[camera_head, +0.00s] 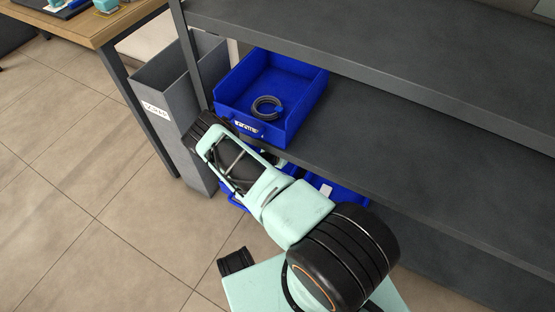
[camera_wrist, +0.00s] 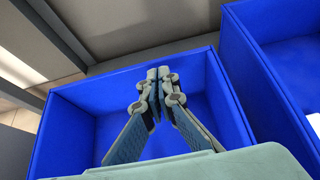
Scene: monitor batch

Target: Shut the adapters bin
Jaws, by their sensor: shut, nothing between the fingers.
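Blue bins show on the shelving, but I cannot read which one is the adapters bin. One blue bin (camera_head: 300,117) sits on the middle shelf with its front label too small to read surely. Lower blue bins (camera_head: 345,192) show partly behind my arm. My gripper (camera_head: 203,130) is shut and empty, near the left end of the shelf, in front of the bins. In the wrist view my gripper (camera_wrist: 158,76) is shut before an open, empty-looking blue bin (camera_wrist: 70,97). A second blue bin (camera_wrist: 236,62) stands at its right.
A coiled dark cable (camera_head: 266,107) lies in the middle-shelf bin. The dark shelf (camera_head: 420,185) is bare to the right. A grey upright bin (camera_head: 180,100) stands left of the shelving, beside a wooden table (camera_head: 110,25). The tiled floor at left is clear.

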